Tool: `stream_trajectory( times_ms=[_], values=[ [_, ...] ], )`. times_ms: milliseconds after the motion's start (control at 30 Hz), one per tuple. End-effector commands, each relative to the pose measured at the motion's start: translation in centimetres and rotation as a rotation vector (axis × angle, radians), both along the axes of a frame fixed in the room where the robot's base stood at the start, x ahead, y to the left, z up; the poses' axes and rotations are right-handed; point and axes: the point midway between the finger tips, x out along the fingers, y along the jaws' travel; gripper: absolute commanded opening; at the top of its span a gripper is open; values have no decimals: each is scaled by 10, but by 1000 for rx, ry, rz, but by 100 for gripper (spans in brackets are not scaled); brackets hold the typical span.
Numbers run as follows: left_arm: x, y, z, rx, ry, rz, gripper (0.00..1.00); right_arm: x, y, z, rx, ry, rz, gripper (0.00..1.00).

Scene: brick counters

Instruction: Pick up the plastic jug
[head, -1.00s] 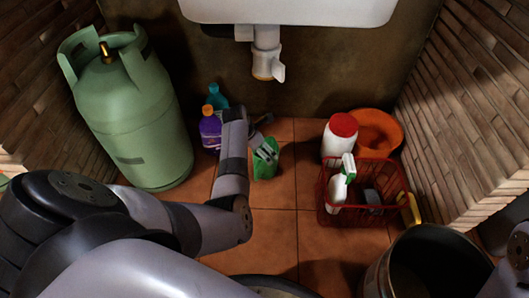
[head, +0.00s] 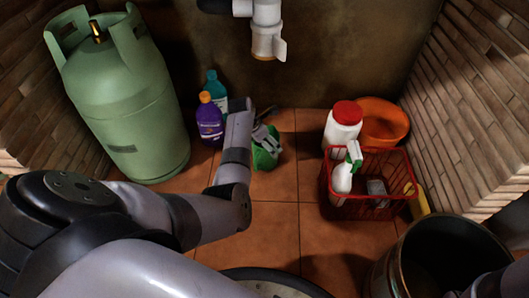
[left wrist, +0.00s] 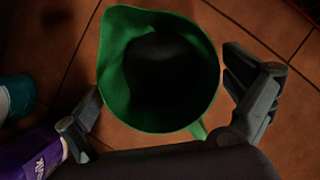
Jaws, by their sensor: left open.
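The plastic jug is green and stands open-topped on the tiled floor. It shows in the head view (head: 266,157), partly covered by my left gripper (head: 263,136). The left wrist view looks down into the jug (left wrist: 118,62), whose inside is dark and whose handle or edge sticks out at lower right. My left gripper (left wrist: 165,95) is open, with one finger left of the jug and one right of it. A gap shows between the right finger and the jug; I cannot tell whether the left finger touches it. My right gripper is not in view.
A purple bottle (head: 209,120) and a teal bottle (head: 216,90) stand close left of the jug. A green gas cylinder (head: 125,105) is further left. A red basket (head: 350,207), white red-capped container (head: 342,128), orange basin (head: 385,122) and metal bucket (head: 400,262) are right.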

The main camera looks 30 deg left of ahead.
Motion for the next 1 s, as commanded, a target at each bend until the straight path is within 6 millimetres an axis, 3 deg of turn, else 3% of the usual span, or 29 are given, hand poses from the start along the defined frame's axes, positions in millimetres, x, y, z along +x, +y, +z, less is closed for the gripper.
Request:
stream_trajectory(
  times_ms=[1000],
  values=[
    [0,0,0,-1,1,0,36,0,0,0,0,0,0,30]
  ],
)
